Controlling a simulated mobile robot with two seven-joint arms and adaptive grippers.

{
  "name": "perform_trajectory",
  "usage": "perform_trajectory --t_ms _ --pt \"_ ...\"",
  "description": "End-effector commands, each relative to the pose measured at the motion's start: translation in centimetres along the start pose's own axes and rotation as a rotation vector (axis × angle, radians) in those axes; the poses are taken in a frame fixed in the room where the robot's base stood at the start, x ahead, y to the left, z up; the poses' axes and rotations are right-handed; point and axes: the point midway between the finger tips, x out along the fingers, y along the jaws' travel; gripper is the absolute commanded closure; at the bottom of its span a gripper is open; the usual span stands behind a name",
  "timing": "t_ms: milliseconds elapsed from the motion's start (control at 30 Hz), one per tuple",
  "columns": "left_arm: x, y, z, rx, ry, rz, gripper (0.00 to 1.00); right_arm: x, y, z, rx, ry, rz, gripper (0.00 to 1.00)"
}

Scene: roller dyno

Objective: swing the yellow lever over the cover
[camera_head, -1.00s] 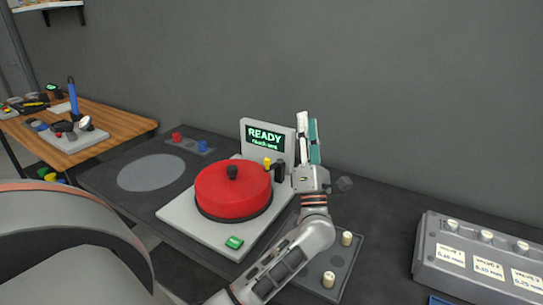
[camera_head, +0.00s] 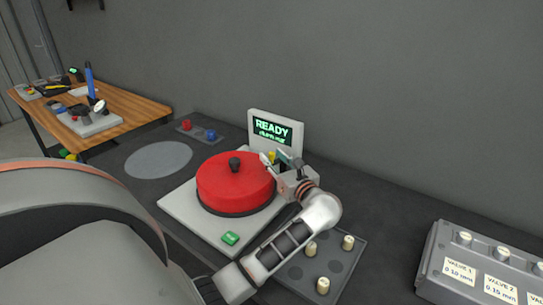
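The round red cover (camera_head: 222,184), with a black knob on top, sits on the light grey machine base (camera_head: 185,215). The yellow lever (camera_head: 272,155) shows as a small tip at the back right of the cover, mostly hidden by my gripper. My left gripper (camera_head: 274,157) is beside the cover's right rear edge, its fingers pointing left and back. The fingers are apart, with the yellow tip showing between them; whether they touch it I cannot tell. My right gripper is out of view.
A screen reading READY (camera_head: 276,131) stands right behind the lever. A green button (camera_head: 230,238) is at the base front. A plate with cream pegs (camera_head: 323,285) lies below my forearm. A grey valve box (camera_head: 480,268) is at far right.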

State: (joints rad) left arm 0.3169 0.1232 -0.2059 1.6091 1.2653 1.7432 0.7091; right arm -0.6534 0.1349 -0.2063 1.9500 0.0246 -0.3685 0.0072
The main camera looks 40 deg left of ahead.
Motion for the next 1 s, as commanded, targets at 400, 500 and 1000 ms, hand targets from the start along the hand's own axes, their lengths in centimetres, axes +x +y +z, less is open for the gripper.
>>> perform_trajectory --t_ms 400,500,1000 --pt "1.8 0.0 0.0 0.000 -0.001 0.000 0.68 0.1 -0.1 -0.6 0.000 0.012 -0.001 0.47" --pt "1.8 0.0 0.0 0.000 -0.001 0.000 0.76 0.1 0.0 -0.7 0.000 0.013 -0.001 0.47" --pt "2.6 0.3 -0.2 0.002 -0.003 -0.106 1.00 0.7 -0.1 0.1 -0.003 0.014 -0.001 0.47"
